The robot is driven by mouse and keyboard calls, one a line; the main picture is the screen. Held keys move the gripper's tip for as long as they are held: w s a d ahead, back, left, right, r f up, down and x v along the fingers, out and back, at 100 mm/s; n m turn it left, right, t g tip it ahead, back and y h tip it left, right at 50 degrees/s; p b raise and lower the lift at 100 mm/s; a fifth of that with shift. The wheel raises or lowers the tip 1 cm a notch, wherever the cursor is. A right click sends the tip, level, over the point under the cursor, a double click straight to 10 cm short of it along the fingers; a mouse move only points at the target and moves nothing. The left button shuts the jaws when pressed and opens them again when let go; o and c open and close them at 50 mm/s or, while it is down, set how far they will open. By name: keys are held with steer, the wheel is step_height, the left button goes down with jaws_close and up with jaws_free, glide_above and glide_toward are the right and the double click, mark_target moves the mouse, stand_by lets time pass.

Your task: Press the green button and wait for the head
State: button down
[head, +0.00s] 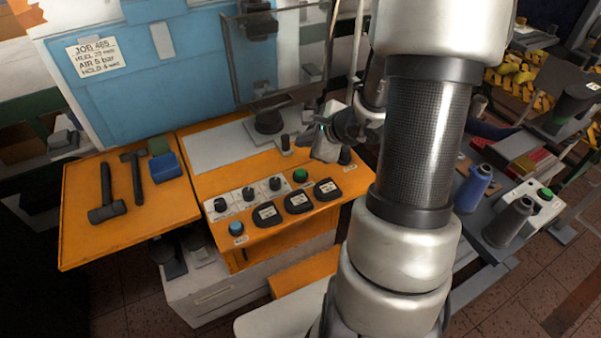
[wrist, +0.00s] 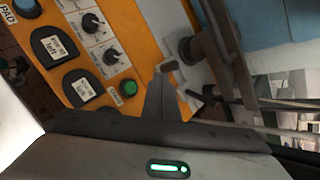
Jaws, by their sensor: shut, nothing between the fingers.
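My gripper (head: 322,156) is shut and empty, above the panel just right of and behind the button. In the wrist view its fingers (wrist: 164,80) point up the picture, apart from the button.
A blue button (head: 236,228) is at the panel's left front. Hammers (head: 107,195) and a blue box (head: 166,167) lie on the left orange shelf. A second green button (head: 545,193) is on a box at the right, near thread cones (head: 474,188).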

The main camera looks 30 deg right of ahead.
steer(key=b, duration=0.6)
glide_above(303, 175)
step_height(303, 175, down, 7)
steer(key=shift+d+f, duration=0.1)
steer(key=shift+d, duration=0.05)
steer(key=shift+f+b, duration=0.3)
steer(key=shift+f, duration=0.1)
steer(key=shift+f, duration=0.2)
stand_by(1.1)
steer(key=shift+f+b, duration=0.25)
steer(key=shift+b, duration=0.5)
steer(key=shift+f+b, duration=0.5)
steer(key=shift+b, duration=0.15)
stand_by(0.3)
steer(key=shift+r, duration=0.1)
steer(key=shift+r+p, duration=0.65)
steer(key=shift+r, duration=0.2)
